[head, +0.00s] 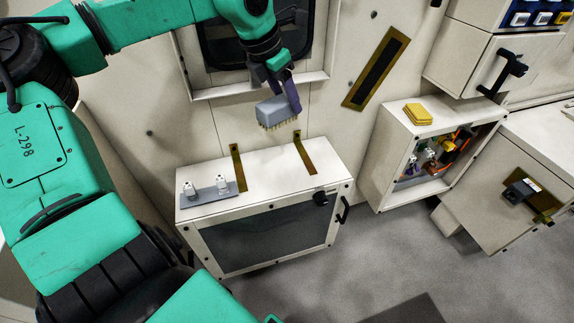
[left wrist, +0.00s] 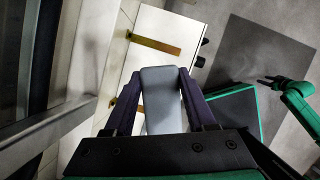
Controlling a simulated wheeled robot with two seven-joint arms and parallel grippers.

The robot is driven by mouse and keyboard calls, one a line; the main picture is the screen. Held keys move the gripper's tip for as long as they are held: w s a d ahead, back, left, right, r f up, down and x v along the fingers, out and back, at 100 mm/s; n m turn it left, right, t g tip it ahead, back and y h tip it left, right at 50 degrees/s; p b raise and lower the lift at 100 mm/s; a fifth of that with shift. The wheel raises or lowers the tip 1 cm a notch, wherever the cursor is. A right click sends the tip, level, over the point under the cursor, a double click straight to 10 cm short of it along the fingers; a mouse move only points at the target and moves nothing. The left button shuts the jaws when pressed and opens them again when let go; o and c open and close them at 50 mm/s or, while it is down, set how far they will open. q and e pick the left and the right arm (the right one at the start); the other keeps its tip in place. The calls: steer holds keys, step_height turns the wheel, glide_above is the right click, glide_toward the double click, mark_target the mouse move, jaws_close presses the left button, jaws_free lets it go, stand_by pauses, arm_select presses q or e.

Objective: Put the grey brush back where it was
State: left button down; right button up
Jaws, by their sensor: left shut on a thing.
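The grey brush (head: 273,112) is a block with pale bristles pointing down. In the head view it hangs in the air above the white cabinet (head: 270,165), near the wall.
The cabinet top has two brass strips (head: 238,168) and a grey plate (head: 208,194) with two small white fittings at the left. A yellow block (head: 418,114) lies on an open box (head: 395,150) at the right. Bare cabinet top lies between the strips.

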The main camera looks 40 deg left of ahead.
mark_target(262, 127)
arm_select(q)
steer(key=f+b, duration=0.1)
steer(key=f, duration=0.5)
steer(key=f+b, duration=0.1)
steer(key=f, duration=0.5)
steer(key=s+f, duration=0.1)
steer(key=f, duration=0.5)
steer(key=shift+a+f+b, duration=0.15)
steer(key=shift+f+b, duration=0.2)
steer(key=shift+b, duration=0.05)
arm_select(e)
steer(key=w+a+r, duration=0.2)
steer(key=w+r, duration=0.1)
steer(key=r, duration=0.3)
steer(key=shift+r, duration=0.25)
arm_select(q)
steer(key=shift+f, duration=0.1)
arm_select(e)
steer(key=shift+w+r, duration=0.1)
steer(key=shift+r, duration=0.1)
arm_select(q)
steer(key=shift+c, duration=1.1)
jaws_free()
steer(key=shift+r, duration=0.2)
